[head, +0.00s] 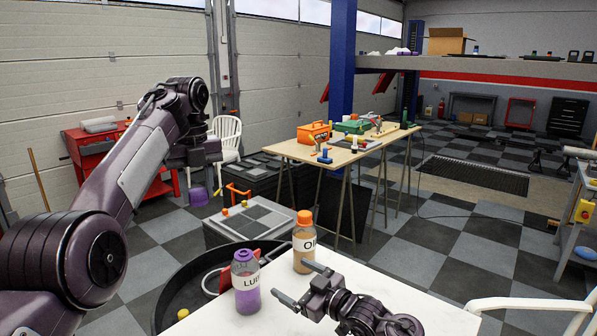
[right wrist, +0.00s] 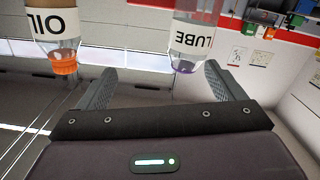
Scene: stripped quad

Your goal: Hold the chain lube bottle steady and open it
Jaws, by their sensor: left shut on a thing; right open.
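The chain lube bottle (head: 246,296), clear with a LUBE label and purple contents, stands upright on the white table. It also shows upside down in the right wrist view (right wrist: 192,45), with a little purple at its mouth. My left gripper (head: 197,182) is raised beyond and left of the bottle, shut on a purple cap (head: 197,197); its fingers are hard to make out. My right gripper (head: 302,283) is open and empty, low over the table, right of the bottle and apart from it. In the right wrist view the bottle lies beyond the fingertips (right wrist: 157,72), nearer the right-hand finger.
An OIL bottle (head: 305,250) with an orange cap stands just behind the lube bottle, close to my right gripper; it also shows in the right wrist view (right wrist: 55,30). The white table (head: 225,322) is otherwise mostly clear. A round black tray (head: 165,300) lies beyond its left edge.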

